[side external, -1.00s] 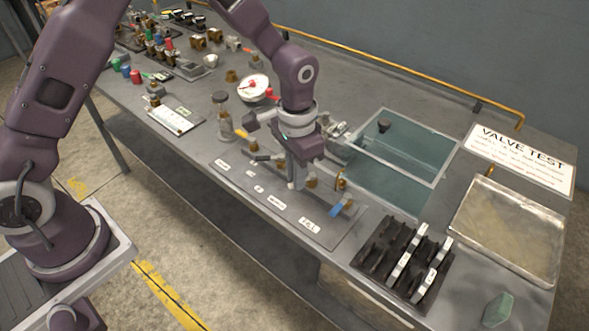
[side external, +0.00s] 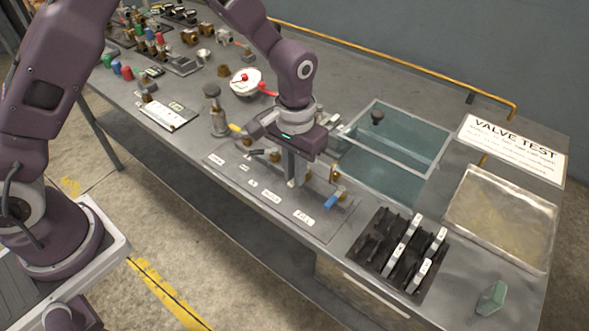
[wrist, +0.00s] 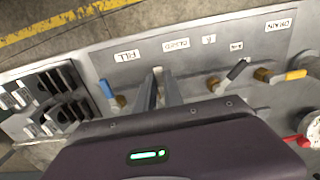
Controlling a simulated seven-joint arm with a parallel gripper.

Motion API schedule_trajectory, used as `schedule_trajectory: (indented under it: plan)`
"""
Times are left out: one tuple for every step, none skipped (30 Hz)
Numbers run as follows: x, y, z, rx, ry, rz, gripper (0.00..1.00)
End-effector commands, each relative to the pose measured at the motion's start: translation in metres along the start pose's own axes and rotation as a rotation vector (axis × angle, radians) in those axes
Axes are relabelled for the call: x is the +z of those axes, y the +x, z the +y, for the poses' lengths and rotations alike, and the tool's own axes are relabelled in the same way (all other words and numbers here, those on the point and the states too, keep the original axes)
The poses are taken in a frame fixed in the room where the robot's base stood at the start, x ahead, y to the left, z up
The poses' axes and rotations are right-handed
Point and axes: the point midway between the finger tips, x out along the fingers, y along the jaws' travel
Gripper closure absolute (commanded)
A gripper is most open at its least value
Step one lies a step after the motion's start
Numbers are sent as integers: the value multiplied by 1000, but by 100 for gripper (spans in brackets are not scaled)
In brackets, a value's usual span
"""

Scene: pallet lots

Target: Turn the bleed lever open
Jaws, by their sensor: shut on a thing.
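The valve panel (wrist: 215,52) carries a row of small levers with white labels along its front. My gripper (side external: 292,182) points down at the middle of this row. In the wrist view my gripper (wrist: 162,82) has its fingers on either side of a pale lever (wrist: 157,71), near the label that seems to read CLOSED. The fingers are shut on that lever and hide most of it. A blue lever (wrist: 106,89) is beside the FILL label, a black lever (wrist: 237,70) is on the other side, and a yellow lever (wrist: 296,74) is near DRAIN. I cannot read a bleed label.
A clear-walled tank (side external: 394,184) stands behind the panel. A black rack (side external: 383,252) with pale pieces and a metal tray (side external: 500,222) are to the right. A gauge (side external: 246,81) with red parts and a grey-topped bottle (side external: 217,115) stand close to my gripper.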

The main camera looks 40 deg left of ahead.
Motion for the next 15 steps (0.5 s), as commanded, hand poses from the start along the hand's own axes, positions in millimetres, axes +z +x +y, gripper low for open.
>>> schedule_trajectory:
  plan:
    - [-1, -1, 1, 2, -3, 3, 100]
    - [-1, -1, 1, 2, -3, 3, 100]
    - [-1, -1, 1, 3, -3, 3, 100]
    - [-1, -1, 1, 3, -3, 3, 100]
    - [-1, -1, 1, 3, -3, 3, 100]
    - [-1, -1, 1, 3, -2, 3, 82]
    - [-1, -1, 1, 2, -2, 3, 76]
    - [-1, -1, 1, 2, -2, 3, 70]
    - [-1, -1, 1, 2, -2, 2, 66]
    - [-1, -1, 1, 2, -1, 2, 66]
    - [-1, -1, 0, 2, -1, 2, 66]
    - [0, 0, 0, 2, -1, 2, 66]
    - [0, 0, 0, 2, -1, 2, 66]
    - [0, 0, 0, 1, -1, 1, 66]
    - [0, 0, 0, 1, -1, 1, 66]
